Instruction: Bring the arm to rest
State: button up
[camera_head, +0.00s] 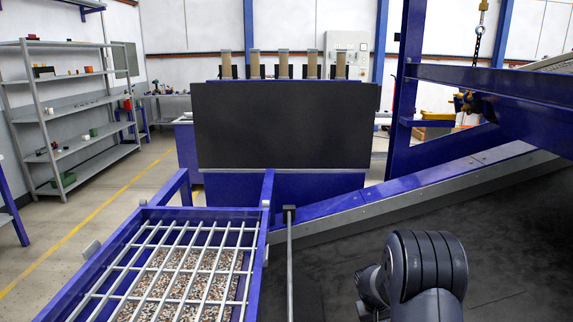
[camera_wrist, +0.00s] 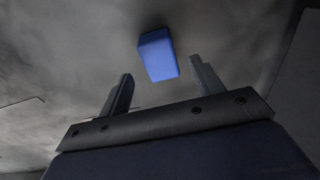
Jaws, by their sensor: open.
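My gripper (camera_wrist: 156,90) shows in the wrist view with its two fingers spread apart. No object is between the fingers. A blue block-like piece (camera_wrist: 158,55) appears beyond the fingertips, against a grey, mottled surface. I cannot tell how far it is from the fingers. In the head view my dark grey arm (camera_head: 428,265) is at the lower right. My gripper is not visible in that view.
A blue hopper with a white grid (camera_head: 160,262) over gravel stands at the lower left. A blue inclined beam (camera_head: 420,195) runs along the dark belt area (camera_head: 480,250) at right. A dark panel (camera_head: 285,125) stands ahead. Metal shelves (camera_head: 75,110) are far left, beside open floor.

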jog(key=shift+s+b+x, duration=0.1)
jog(key=shift+b+x, duration=0.55)
jog(key=shift+x, duration=0.1)
jog(key=shift+s+b+x, duration=0.15)
jog(key=shift+b+x, duration=0.5)
jog(key=shift+x, duration=0.1)
jog(key=p+v, duration=0.1)
jog(key=v, duration=1)
jog(key=x, duration=1.1)
jog(key=shift+d+f, duration=0.1)
jog(key=shift+f, duration=0.1)
jog(key=w+p+v, duration=0.2)
jog(key=p+v, duration=0.7)
jog(key=v, duration=0.7)
jog(key=s+a+r+y+p, duration=0.2)
jog(key=s+a+r+p, duration=0.2)
jog(key=p, duration=0.3)
jog(key=shift+s+a+r+p, duration=0.3)
jog(key=shift+s+a, duration=0.3)
jog(key=shift+s, duration=0.25)
